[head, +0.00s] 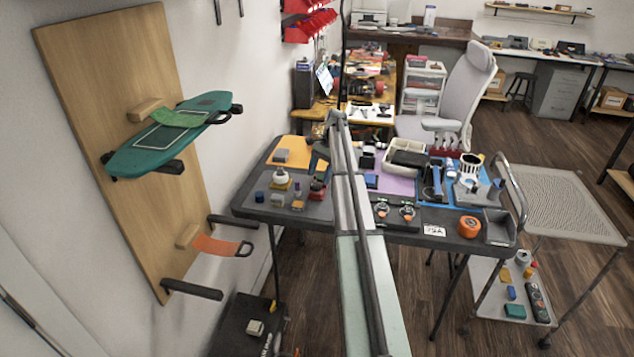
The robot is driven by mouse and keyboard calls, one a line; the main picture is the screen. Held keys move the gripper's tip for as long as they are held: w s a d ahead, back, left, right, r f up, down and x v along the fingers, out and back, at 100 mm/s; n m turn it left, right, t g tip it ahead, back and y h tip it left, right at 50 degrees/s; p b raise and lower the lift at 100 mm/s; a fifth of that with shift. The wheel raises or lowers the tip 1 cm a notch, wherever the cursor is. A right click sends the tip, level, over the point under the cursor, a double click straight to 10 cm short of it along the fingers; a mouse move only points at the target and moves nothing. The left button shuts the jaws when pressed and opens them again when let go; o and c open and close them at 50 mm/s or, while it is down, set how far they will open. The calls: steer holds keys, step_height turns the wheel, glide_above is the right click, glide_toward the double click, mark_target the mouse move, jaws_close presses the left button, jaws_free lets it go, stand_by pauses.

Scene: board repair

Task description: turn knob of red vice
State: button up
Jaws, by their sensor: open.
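The red vice (317,189) is a small red and dark shape on the left part of the workbench, at the right edge of the grey mat (262,209). Its knob is too small to make out. My arm reaches from the bottom middle up over the bench and bends at the top. My gripper (318,161) shows as a small dark shape at its end, just above and behind the red vice in the picture. It is open. Whether it touches the vice cannot be told.
Small blocks and a white round item (281,176) stand left of the vice. My arm crosses the bench right of it. A wooden board (140,60) leans at the left wall.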

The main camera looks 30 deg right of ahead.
mark_target(316, 184)
steer(key=shift+x, duration=1.75)
steer(key=c, duration=1.1)
